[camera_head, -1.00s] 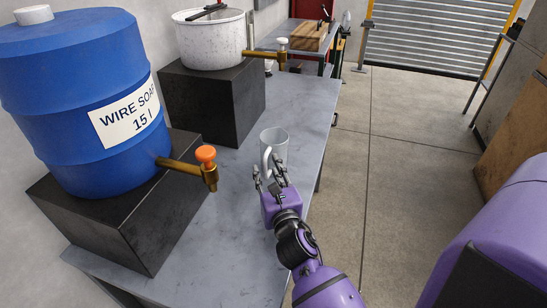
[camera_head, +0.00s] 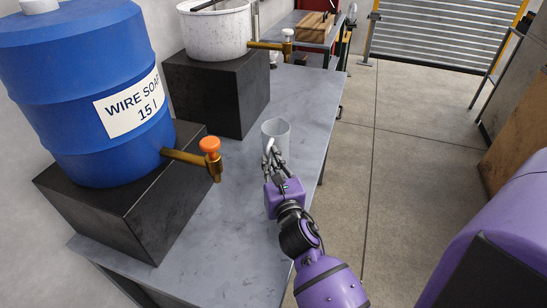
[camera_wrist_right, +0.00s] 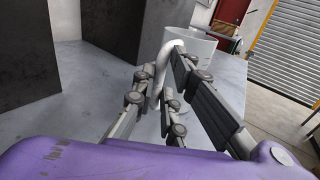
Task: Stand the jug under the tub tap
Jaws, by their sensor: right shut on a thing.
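The jug (camera_head: 276,137) is a pale grey open-topped vessel standing upright on the grey bench, its handle towards me. My right gripper (camera_head: 272,164) is shut on the jug's handle. In the right wrist view the white handle (camera_wrist_right: 163,68) runs between the gripper's fingers (camera_wrist_right: 170,100). A white speckled tub (camera_head: 215,33) stands on a black block behind, with a brass tap and white knob (camera_head: 287,42) pointing right over the bench. A blue drum marked WIRE SOAP (camera_head: 90,90) stands nearer, with a brass tap and orange knob (camera_head: 210,150), left of the jug. My left gripper is not in view.
Black blocks (camera_head: 215,92) (camera_head: 115,200) under the vessels take up the bench's left side. The grey bench (camera_head: 235,205) is bare around the jug, and its right edge is close to the jug. Open floor lies to the right.

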